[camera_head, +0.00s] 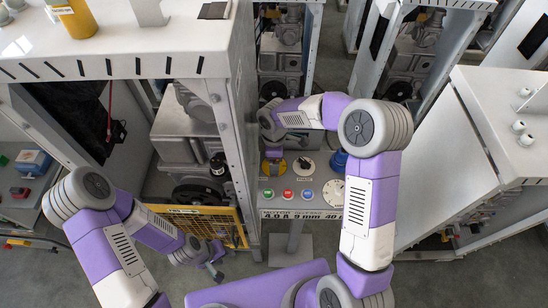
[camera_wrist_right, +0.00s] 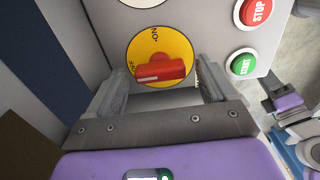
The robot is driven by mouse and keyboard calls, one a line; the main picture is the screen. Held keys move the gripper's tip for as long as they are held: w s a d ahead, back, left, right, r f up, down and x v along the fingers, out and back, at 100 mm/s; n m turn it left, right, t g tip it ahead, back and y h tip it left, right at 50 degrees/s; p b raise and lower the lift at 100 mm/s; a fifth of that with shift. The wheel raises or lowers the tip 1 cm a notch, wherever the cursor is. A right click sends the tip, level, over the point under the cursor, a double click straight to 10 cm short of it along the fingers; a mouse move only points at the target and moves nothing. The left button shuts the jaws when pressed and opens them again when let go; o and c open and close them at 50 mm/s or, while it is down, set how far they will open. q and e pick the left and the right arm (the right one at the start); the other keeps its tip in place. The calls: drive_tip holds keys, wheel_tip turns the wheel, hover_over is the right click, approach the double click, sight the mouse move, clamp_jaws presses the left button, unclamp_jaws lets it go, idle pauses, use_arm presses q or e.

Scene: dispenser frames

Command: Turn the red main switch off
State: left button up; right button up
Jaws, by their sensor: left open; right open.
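The red main switch (camera_wrist_right: 165,69) sits on a yellow round plate (camera_wrist_right: 143,42) marked ON and OFF, in the right wrist view. Its handle lies across that picture, with its left end close to the OFF lettering. My right gripper (camera_wrist_right: 162,85) is open, with one finger on each side of the handle and a visible gap at both. In the head view the yellow plate (camera_head: 267,169) shows at the panel's upper left, partly hidden by the right gripper (camera_head: 273,150). My left gripper (camera_head: 216,270) is open and empty, low in front of the yellow grille.
The panel also carries a green START button (camera_wrist_right: 242,64), a red STOP button (camera_wrist_right: 252,12), a blue button (camera_head: 307,194), a blue knob (camera_head: 339,160) and white dials. Dispenser cabinets (camera_head: 130,65) stand close on the left and right (camera_head: 480,150). Floor shows in front.

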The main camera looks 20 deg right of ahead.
wheel_tip(320, 180, up, 8)
drive_tip(key=shift+f, duration=0.2)
idle(0.6)
